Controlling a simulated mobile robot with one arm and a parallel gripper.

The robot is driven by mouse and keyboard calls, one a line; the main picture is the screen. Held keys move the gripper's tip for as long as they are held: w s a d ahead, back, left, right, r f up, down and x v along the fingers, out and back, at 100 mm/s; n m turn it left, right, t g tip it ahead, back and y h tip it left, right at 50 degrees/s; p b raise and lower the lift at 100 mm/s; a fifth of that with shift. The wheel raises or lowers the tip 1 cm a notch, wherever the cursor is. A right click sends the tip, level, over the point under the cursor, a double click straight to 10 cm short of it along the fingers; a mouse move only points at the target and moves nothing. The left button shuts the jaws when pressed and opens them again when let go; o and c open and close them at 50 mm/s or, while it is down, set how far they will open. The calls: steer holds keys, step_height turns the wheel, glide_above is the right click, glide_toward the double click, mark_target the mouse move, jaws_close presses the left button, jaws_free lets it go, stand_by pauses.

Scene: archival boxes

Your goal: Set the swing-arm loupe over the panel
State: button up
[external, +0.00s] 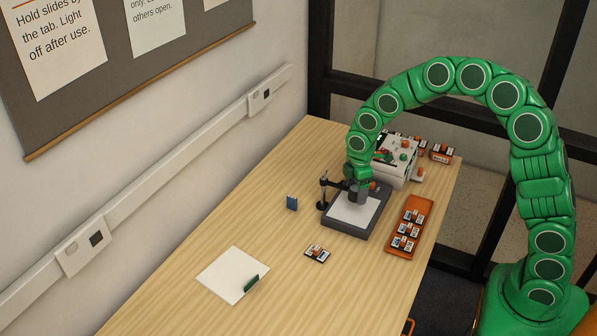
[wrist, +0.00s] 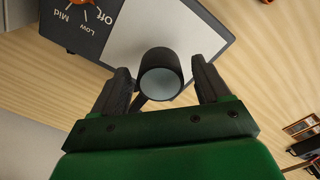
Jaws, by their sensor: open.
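The light panel (external: 352,213) is a dark grey box with a white top. It lies on the table, and in the wrist view its white surface (wrist: 150,30) shows beside the orange knob. The swing-arm loupe, a dark cylinder with a pale lens (wrist: 161,82), stands between my open fingers in the wrist view, with a visible gap on each side. Its black post (external: 323,192) rises at the panel's left edge. My gripper (wrist: 163,88) points down around the loupe; in the external view the gripper (external: 358,190) partly hides the loupe.
An orange tray (external: 408,226) with several slides is right of the panel. A white box (external: 397,160) stands behind it.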

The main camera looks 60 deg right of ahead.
step_height(320, 180, up, 8)
steer(key=shift+f, duration=0.15)
stand_by(0.3)
stand_by(0.3)
